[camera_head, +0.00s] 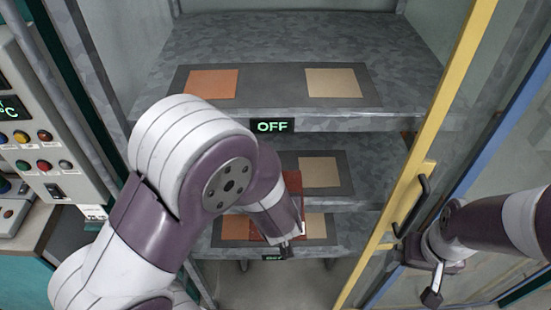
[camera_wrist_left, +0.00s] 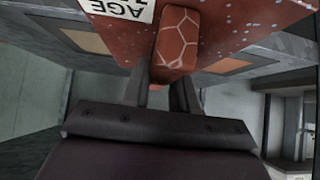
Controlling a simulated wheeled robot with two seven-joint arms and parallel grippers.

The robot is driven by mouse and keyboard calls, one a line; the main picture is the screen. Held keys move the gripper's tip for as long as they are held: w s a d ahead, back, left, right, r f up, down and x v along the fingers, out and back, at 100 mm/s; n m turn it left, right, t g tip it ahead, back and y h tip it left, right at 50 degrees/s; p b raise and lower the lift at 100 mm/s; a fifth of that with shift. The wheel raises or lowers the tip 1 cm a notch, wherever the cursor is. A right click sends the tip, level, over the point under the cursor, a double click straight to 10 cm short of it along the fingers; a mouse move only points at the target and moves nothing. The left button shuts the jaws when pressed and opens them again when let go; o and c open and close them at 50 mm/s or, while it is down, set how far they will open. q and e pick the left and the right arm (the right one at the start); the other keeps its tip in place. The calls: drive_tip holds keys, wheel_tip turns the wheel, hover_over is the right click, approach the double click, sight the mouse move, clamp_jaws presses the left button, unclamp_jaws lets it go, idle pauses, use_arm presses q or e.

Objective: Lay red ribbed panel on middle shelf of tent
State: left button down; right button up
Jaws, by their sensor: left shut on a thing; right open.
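The red panel (camera_head: 294,183) is mostly hidden behind my left arm in the head view. In the left wrist view the speckled red panel (camera_wrist_left: 235,25) fills the top, with a white label and a raised red grip (camera_wrist_left: 176,42). My left gripper (camera_head: 284,246) is shut on that grip, its fingers (camera_wrist_left: 168,92) just below it. The panel is at the front of the grey tent shelves, overlapping the middle shelf (camera_head: 366,188) in the head view; I cannot tell whether it touches it. My right gripper (camera_head: 433,284) is open and empty at the lower right.
The top shelf (camera_head: 290,45) has an orange square, a tan square and an "OFF" sign. The bottom shelf (camera_head: 345,240) lies below. A yellow door frame (camera_head: 425,140) with a black handle stands at right. A control panel (camera_head: 35,130) stands at left.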

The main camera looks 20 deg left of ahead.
use_arm(q)
drive_tip(key=w+a, duration=0.1)
drive_tip(key=w, duration=0.3)
drive_tip(key=w+a+p, duration=0.1)
drive_tip(key=w, duration=0.3)
drive_tip(key=w+a, duration=0.2)
drive_tip(key=w, duration=0.1)
drive_tip(key=shift+w, duration=0.8)
drive_tip(key=shift+w+a+r+p, duration=0.1)
drive_tip(key=shift+w+p, duration=0.25)
drive_tip(key=shift+w, duration=0.1)
wheel_tip(320, 180, down, 3)
drive_tip(key=shift+f+b, duration=0.1)
drive_tip(key=shift+b, duration=0.3)
drive_tip(key=shift+w+f, duration=0.1)
drive_tip(key=shift+f, duration=0.2)
drive_tip(key=shift+f, duration=0.1)
